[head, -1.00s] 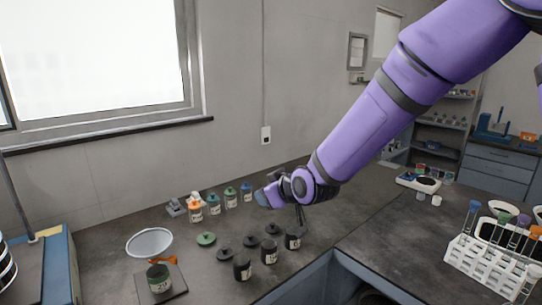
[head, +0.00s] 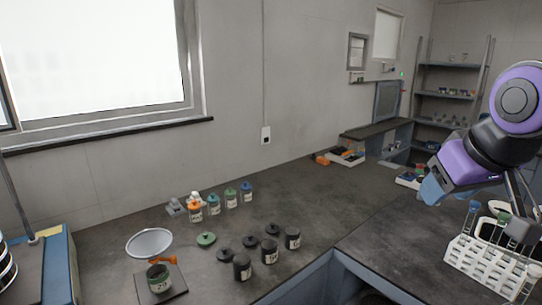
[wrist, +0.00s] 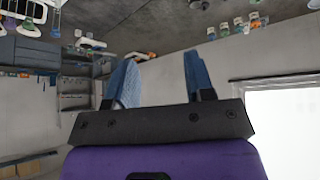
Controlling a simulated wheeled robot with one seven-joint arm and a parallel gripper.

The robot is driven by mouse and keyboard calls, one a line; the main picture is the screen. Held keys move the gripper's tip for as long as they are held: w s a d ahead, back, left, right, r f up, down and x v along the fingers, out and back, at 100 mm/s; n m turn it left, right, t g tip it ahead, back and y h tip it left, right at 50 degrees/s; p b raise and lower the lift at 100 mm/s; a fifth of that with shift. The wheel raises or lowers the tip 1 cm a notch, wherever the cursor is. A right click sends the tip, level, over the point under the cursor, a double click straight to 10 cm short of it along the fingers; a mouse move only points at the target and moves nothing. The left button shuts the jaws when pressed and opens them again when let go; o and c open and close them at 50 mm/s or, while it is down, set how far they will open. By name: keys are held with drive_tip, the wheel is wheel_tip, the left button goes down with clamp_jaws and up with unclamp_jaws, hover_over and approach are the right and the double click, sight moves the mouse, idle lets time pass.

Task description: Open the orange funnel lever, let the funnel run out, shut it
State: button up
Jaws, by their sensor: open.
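The funnel (head: 150,243) is a pale, wide bowl at the lower left in the head view. The orange lever (head: 166,261) shows just below it, small; its exact setting cannot be told. A dark green-labelled jar (head: 158,279) stands under the funnel on a dark square plate (head: 171,295). My gripper (head: 430,190) is at the far right in the head view, well away from the funnel. In the wrist view its two blue fingers (wrist: 158,78) are apart with nothing between them. Funnel contents are not visible.
Several jars with orange, green and blue lids (head: 230,198) stand behind. Black jars (head: 270,252) and loose lids (head: 223,254) lie right of the funnel. A white tube rack (head: 480,268) stands below my gripper.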

drive_tip(key=s+d+m+g, duration=0.1)
drive_tip(key=s+d, duration=0.2)
drive_tip(key=s, duration=0.5)
drive_tip(key=shift+s+m, duration=0.2)
drive_tip(key=shift+m, duration=0.2)
drive_tip(key=shift+d+f, duration=0.1)
drive_tip(key=shift+c, duration=0.5)
